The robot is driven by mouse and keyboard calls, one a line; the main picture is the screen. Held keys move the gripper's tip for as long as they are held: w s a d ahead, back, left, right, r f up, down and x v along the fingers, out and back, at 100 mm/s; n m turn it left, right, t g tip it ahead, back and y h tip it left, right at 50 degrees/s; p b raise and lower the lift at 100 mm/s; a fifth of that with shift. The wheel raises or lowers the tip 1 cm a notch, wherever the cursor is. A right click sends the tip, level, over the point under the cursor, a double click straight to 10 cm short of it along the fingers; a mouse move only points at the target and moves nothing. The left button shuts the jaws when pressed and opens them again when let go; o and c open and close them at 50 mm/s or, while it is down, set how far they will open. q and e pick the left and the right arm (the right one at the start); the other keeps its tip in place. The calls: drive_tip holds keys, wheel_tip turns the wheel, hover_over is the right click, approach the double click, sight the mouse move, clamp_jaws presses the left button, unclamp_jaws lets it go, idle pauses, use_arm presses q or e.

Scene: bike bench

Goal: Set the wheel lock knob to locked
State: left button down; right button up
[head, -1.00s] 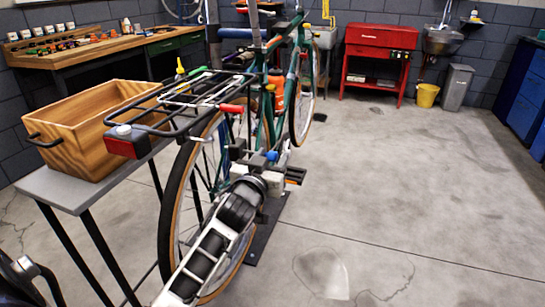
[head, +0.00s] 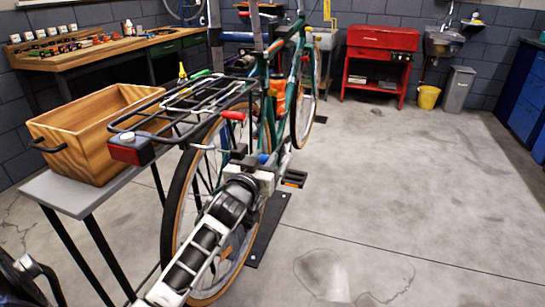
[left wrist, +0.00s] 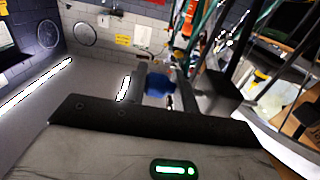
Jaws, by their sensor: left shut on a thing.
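The wheel lock knob seems to be the blue knob (head: 263,158) beside the bicycle's rear wheel (head: 190,190). It also shows as a rounded blue shape in the left wrist view (left wrist: 158,86). My left gripper (head: 250,160) reaches it from the near side, and its two dark fingers are closed around the blue knob. The fingers hide part of it in the head view. I cannot read any lock marking or tell the knob's exact setting.
The teal bicycle (head: 270,110) stands with a black rear rack (head: 170,108) and a red light (head: 130,150) close to my left arm. A wooden crate (head: 75,165) sits on a grey table (head: 75,198) at the left. The floor to the right is clear.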

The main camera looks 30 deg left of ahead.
use_arm(q)
drive_tip(key=c, duration=1.2)
unclamp_jaws()
drive_tip(key=shift+s, duration=0.1)
drive_tip(key=v, duration=1.5)
drive_tip(key=shift+s, duration=0.4)
drive_tip(key=shift+d, duration=0.15)
